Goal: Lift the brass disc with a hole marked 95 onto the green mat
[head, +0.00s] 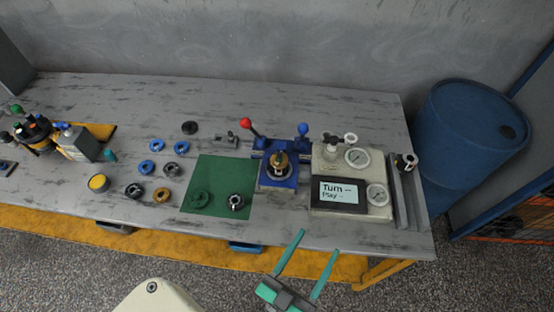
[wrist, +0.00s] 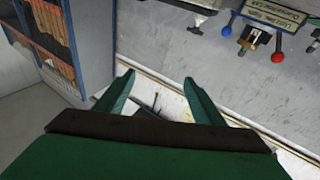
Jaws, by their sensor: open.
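A brass-coloured ring (head: 161,194) with a hole lies on the grey bench, just left of the green mat; its marking is too small to read. The green mat (head: 224,172) lies near the bench's front edge. A dark green ring (head: 201,199) and a dark and silver part (head: 236,201) sit on it. My gripper (head: 317,243) is open and empty in front of the bench, right of the mat and well away from the brass ring. Its two green fingers also show apart in the wrist view (wrist: 158,77). Neither mat nor ring shows clearly there.
Several blue and dark rings (head: 146,167) lie around the brass ring. A yellow-topped round can (head: 98,183) stands to its left. A blue fixture with levers (head: 279,180) and a gauge box (head: 326,206) stand right of the mat. A blue barrel (head: 462,140) stands beyond the bench.

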